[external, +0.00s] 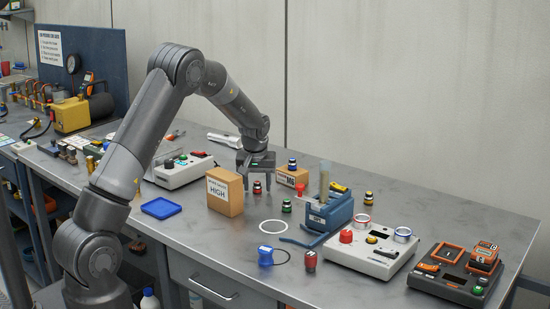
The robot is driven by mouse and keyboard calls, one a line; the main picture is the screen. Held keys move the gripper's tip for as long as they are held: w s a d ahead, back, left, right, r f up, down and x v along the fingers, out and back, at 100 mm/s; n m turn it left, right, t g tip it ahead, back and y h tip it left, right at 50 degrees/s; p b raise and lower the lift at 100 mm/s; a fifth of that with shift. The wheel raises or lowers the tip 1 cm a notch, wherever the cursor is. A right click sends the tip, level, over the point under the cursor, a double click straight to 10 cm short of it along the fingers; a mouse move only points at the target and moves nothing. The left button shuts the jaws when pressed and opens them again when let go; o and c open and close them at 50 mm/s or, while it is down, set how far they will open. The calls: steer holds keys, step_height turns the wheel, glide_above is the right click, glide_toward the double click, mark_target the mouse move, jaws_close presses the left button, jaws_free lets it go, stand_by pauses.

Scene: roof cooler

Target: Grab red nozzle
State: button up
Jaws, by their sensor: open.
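A small red-and-black piece (257,188), which looks like the red nozzle, stands upright on the grey workbench (400,205). My gripper (258,184) points down over the bench, its fingers open. The red piece appears between or just in front of the fingers; from this one view I cannot tell which. I see no grip on it. Similar pieces stand nearby: a green one (286,206) on the bench, a blue one (292,164) on a cardboard box and a yellow one (368,198) farther right.
A cardboard box marked HIGH (225,193) stands close to the left of my gripper. Another box (291,177) and a blue fixture (331,212) are to the right. A white ring (273,227) lies in front. A blue tray (164,208) is at the left.

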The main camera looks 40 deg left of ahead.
steer(key=shift+c, duration=0.3)
jaws_close()
steer(key=shift+r, duration=0.1)
